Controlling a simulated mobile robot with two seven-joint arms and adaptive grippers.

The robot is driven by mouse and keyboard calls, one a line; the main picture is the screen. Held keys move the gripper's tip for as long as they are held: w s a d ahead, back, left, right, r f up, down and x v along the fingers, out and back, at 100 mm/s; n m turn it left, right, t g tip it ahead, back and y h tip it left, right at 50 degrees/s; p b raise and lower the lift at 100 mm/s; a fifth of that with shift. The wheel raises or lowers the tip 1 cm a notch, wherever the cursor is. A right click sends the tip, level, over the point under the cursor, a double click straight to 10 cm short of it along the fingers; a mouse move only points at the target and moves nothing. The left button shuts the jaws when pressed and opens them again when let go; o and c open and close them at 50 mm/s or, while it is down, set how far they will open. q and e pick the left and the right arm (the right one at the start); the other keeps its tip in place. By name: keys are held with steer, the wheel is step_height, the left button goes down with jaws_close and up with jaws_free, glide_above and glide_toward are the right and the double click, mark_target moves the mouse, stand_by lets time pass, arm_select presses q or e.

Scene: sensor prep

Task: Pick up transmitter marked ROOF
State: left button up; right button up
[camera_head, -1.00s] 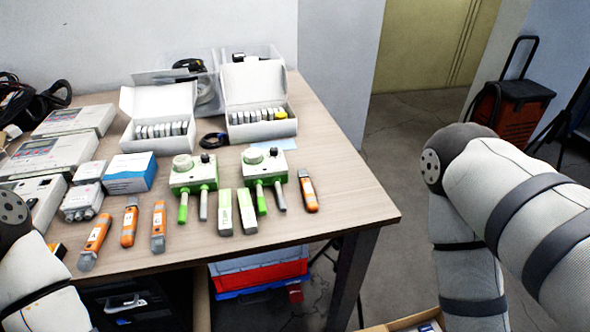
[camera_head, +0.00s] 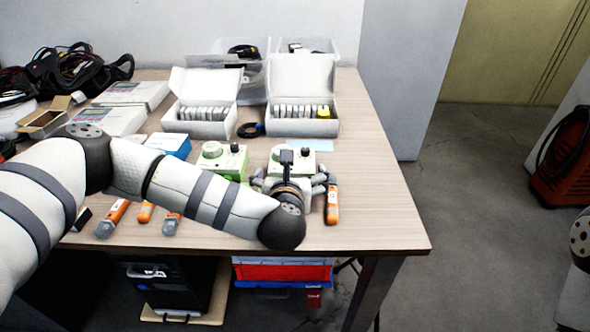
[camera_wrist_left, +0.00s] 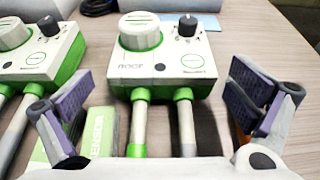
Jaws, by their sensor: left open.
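The transmitter marked ROOF (camera_wrist_left: 165,55) stands upright on the table, a white and green box with a white knob, a small black knob and two probes pointing toward me. In the head view the same transmitter (camera_head: 298,160) is partly hidden behind my left arm. My left gripper (camera_head: 291,183) is at its near side. In the left wrist view the open fingers of my left gripper (camera_wrist_left: 160,105) are spread on either side of the probes, apart from the body, with nothing held. My right gripper is out of view.
A similar transmitter (camera_wrist_left: 35,50) stands close on the left. A green and white box marked SENSOR (camera_wrist_left: 100,130) lies beside the left finger. An orange tester (camera_head: 332,203) lies right of the gripper. Open white boxes (camera_head: 303,125) stand behind. The table's right side is clear.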

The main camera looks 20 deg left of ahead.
mark_target(291, 171)
arm_select(q)
steer(key=x, duration=0.3)
steer(key=shift+f, duration=0.15)
steer(key=shift+w, duration=0.45)
steer(key=c, duration=1.3)
